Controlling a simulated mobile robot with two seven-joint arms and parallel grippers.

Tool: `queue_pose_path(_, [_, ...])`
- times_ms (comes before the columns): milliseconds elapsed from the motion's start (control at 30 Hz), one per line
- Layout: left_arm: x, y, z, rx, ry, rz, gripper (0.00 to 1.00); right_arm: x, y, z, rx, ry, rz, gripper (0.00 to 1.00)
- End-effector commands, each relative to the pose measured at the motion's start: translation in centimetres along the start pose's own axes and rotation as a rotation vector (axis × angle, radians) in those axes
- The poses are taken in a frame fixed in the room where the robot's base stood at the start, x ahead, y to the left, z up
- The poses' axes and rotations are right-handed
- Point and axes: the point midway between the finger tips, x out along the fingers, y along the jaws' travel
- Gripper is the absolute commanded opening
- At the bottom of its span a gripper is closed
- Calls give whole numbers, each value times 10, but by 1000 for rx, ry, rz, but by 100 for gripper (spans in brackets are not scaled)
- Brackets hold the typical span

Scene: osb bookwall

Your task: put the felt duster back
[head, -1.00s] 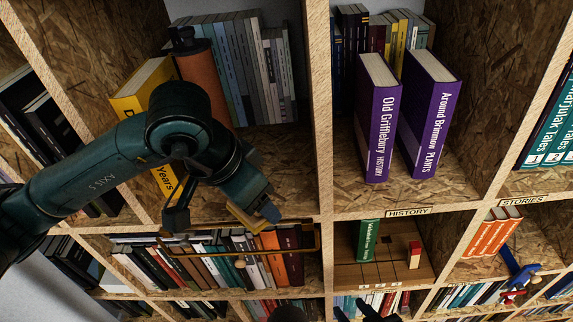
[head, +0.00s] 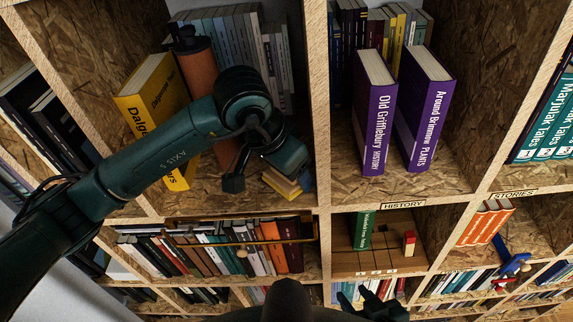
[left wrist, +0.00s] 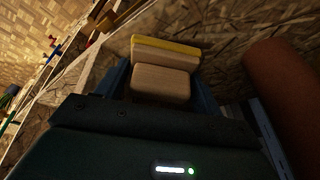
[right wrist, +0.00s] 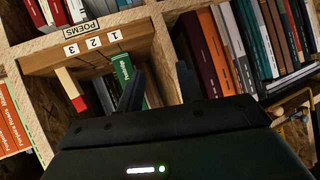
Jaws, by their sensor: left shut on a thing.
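The felt duster (head: 283,185), a pale wooden block with a yellow felt edge, is in my left gripper (head: 287,180). It is over the front of the upper-left compartment, near the shelf edge. In the left wrist view the duster (left wrist: 160,82) sits between the blue fingers, which are shut on it. The gripper partly hides it in the head view. I cannot tell whether it touches the shelf. My right gripper (head: 367,300) is open and empty, low in the head view; its two separated fingers also show in the right wrist view (right wrist: 158,85).
An orange-brown cylinder (head: 200,75) and a yellow book (head: 150,105) stand near my left arm. Purple books (head: 375,115) stand right of the upright divider (head: 318,110). A thin brass rail (head: 215,245) crosses the books below. Bare shelf shows around the duster.

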Motion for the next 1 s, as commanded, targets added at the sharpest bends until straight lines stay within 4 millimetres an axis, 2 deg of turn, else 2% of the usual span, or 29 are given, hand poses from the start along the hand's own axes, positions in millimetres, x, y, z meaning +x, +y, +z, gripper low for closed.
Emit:
queue_pose_path(167, [7, 0, 3, 1, 1, -1, 49, 6, -1, 4, -1, 12, -4, 36])
queue_pose_path(200, [7, 0, 3, 1, 0, -1, 68, 5, -2, 1, -2, 19, -7, 36])
queue_pose_path(300, [5, 0, 2, 1, 0, 0, 76, 2, -3, -4, -3, 26, -10, 36])
queue_pose_path(667, [-1, 0, 0, -1, 0, 1, 77, -3, -3, -10, -5, 23, -10, 36])
queue_pose_path(767, [-13, -1, -2, 0, 3, -2, 77, -7, -2, -11, -4, 9, -6, 36])
queue_pose_path(1000, [-69, -1, -2, 2, 3, -5, 77, -14, 7, -5, 4, -41, 21, 36])
